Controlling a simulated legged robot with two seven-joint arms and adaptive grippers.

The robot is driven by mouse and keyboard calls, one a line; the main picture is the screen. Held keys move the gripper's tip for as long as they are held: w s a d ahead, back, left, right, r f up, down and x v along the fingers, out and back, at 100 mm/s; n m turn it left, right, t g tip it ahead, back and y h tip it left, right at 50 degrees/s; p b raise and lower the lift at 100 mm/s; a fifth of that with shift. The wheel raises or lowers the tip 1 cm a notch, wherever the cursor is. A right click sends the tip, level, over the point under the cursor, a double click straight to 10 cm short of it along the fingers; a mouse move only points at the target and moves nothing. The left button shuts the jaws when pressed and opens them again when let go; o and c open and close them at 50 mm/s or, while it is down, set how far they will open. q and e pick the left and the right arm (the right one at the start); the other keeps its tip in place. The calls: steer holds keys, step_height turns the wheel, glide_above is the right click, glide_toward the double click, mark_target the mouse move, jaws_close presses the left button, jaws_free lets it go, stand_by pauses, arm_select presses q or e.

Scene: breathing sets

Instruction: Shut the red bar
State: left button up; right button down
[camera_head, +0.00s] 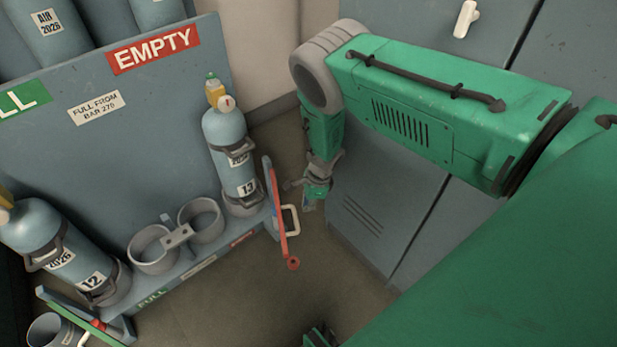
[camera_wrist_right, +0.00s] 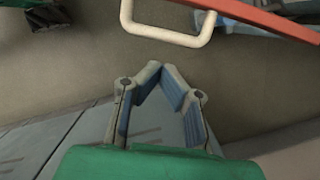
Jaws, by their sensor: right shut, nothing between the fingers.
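The red bar (camera_head: 280,220) stands at the right end of the cylinder rack, beside the cylinder marked 13 (camera_head: 230,150). Its lower end sticks out past the rack's front edge, so it looks swung out from the cylinders. A pale loop handle (camera_head: 292,218) is on its right side. My right gripper (camera_head: 309,205) is just right of the bar, pointing down, its fingers small in this view. In the right wrist view the red bar (camera_wrist_right: 270,17) and the handle (camera_wrist_right: 165,37) lie beyond the fingertips (camera_wrist_right: 162,78), which are shut, empty and apart from the handle.
The rack (camera_head: 150,110) carries an EMPTY sign, two empty ring holders (camera_head: 177,245) and a cylinder marked 12 (camera_head: 65,250). A green bar (camera_head: 75,312) is at lower left. Grey cabinets (camera_head: 385,215) stand close right of my right gripper. Floor (camera_head: 250,300) is clear in front.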

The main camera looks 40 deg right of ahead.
arm_select(q)
step_height(320, 180, down, 3)
steer(key=shift+r+b, duration=0.15)
steer(key=shift+b, duration=0.85)
arm_select(e)
steer(key=x, duration=0.5)
steer(key=shift+a+f, duration=0.1)
arm_select(q)
steer(key=shift+r, duration=0.15)
